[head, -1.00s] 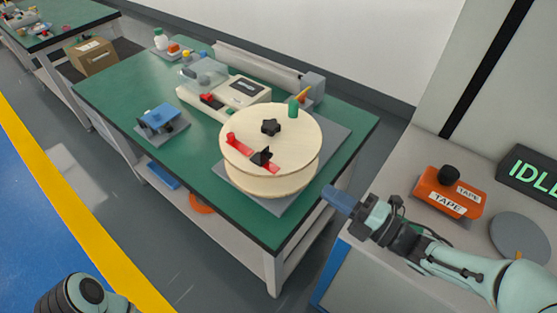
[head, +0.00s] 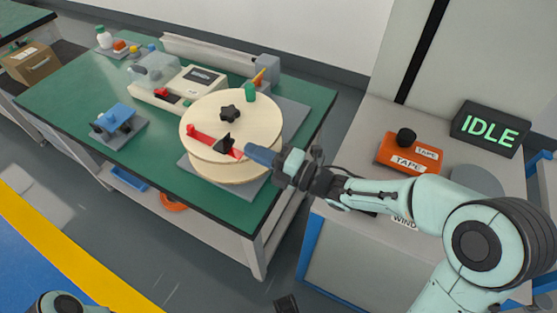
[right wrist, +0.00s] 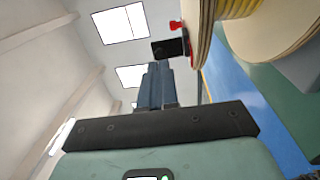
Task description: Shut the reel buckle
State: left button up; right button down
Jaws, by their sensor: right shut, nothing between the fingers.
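The wooden reel (head: 215,165) lies flat on a grey plate on the green bench. A red strap (head: 203,137) runs across its top disc, with a black buckle lever (head: 225,144) standing up from it. My right gripper (head: 250,152) is shut and empty, its blue-grey fingertips close beside the buckle at the reel's right edge. I cannot tell if they touch. In the right wrist view the shut fingers (right wrist: 156,72) point at the black buckle piece (right wrist: 170,48), with a red part (right wrist: 175,25) above it. My left gripper cannot be made out.
A cream machine (head: 192,85) and blue fixture (head: 117,116) are on the bench. The orange tape box (head: 399,153) and IDLE sign (head: 489,126) are at right.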

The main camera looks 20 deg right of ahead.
aim_at(230, 144)
jog(key=shift+x, duration=1.5)
